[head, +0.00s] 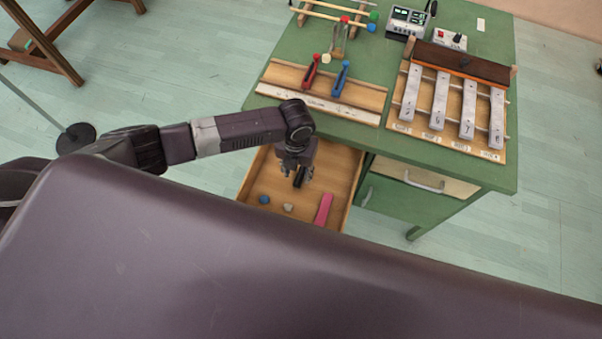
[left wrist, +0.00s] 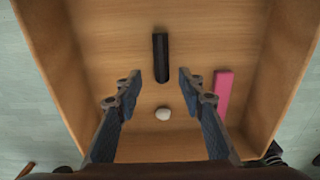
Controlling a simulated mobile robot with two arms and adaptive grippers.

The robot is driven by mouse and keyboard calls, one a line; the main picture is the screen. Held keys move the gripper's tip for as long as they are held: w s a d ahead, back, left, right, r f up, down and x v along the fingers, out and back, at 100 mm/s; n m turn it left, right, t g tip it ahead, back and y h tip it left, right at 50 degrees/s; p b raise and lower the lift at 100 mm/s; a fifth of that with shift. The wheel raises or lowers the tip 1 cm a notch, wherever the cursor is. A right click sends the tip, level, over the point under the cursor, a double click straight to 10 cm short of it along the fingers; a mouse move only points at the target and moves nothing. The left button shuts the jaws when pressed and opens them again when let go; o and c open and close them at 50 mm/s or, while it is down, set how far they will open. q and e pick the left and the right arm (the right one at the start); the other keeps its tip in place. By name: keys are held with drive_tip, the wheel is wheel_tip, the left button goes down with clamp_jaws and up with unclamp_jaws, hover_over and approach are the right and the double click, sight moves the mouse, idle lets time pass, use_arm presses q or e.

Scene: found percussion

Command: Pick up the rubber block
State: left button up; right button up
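A black block (left wrist: 160,57) lies in an open wooden drawer (left wrist: 60,75), and a longer pink block (left wrist: 223,92) lies to its right. The pink block (head: 324,209) also shows in the head view; I cannot tell which of the two is the rubber block. My left gripper (head: 296,174) points down over the drawer, open and empty. In the left wrist view its fingertips (left wrist: 158,77) are apart, on either side of the black block's near end, not touching it. In the head view the gripper partly hides the black block (head: 299,178). My right gripper is out of view.
A small pale lump (left wrist: 162,113) lies between the fingers in the wrist view. The drawer walls stand close around the gripper. The green desk (head: 425,166) above holds metal bars (head: 439,100), red and blue-handled tools and electronic boxes.

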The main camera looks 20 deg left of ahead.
sight(298, 179)
use_arm(q)
wheel_tip(298, 179, down, 3)
drive_tip(key=shift+s+d+r, duration=0.1)
drive_tip(key=shift+d+r, duration=0.05)
drive_tip(key=shift+r, duration=0.05)
drive_tip(key=shift+f, duration=0.5)
drive_tip(key=c, duration=0.9)
clamp_jaws()
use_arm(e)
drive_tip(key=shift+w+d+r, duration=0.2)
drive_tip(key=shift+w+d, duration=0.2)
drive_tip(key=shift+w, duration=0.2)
